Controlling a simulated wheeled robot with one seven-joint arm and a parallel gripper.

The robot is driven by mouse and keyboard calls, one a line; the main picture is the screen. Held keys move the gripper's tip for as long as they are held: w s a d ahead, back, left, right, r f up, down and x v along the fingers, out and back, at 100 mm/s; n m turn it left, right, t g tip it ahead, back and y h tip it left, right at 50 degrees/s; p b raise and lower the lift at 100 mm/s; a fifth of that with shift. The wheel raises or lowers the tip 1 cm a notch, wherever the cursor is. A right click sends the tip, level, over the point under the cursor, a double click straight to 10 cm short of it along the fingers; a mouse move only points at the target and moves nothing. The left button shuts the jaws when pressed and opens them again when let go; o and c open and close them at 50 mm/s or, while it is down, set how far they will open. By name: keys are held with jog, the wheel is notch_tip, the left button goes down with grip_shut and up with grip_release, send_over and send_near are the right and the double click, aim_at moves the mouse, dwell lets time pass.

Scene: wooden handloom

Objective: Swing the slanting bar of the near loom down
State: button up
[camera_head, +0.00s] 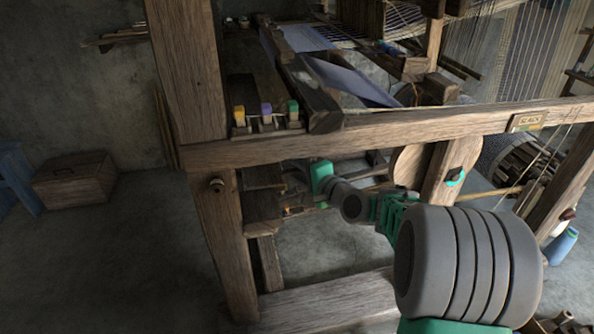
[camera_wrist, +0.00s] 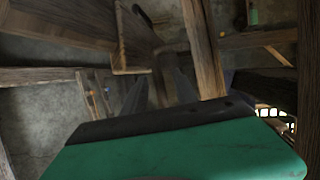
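The near loom (camera_head: 380,130) is a frame of weathered timber. A dark, thick slanting bar (camera_head: 298,82) runs down toward the front rail at its upper left; I cannot tell for sure that it is the task's bar. My gripper (camera_head: 300,185) reaches in under the front rail, left of centre and below that bar. In the wrist view its two dark fingers (camera_wrist: 160,85) stand apart with a gap between them, and I see nothing held. The green hand fills the bottom of that view. Timbers rise beyond the fingers; contact is unclear.
A thick post (camera_head: 222,240) stands left of my arm, and the front rail (camera_head: 400,128) crosses above it. Coloured blocks (camera_head: 265,112) sit by the post.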

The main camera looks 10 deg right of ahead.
grip_shut()
dwell(1.3)
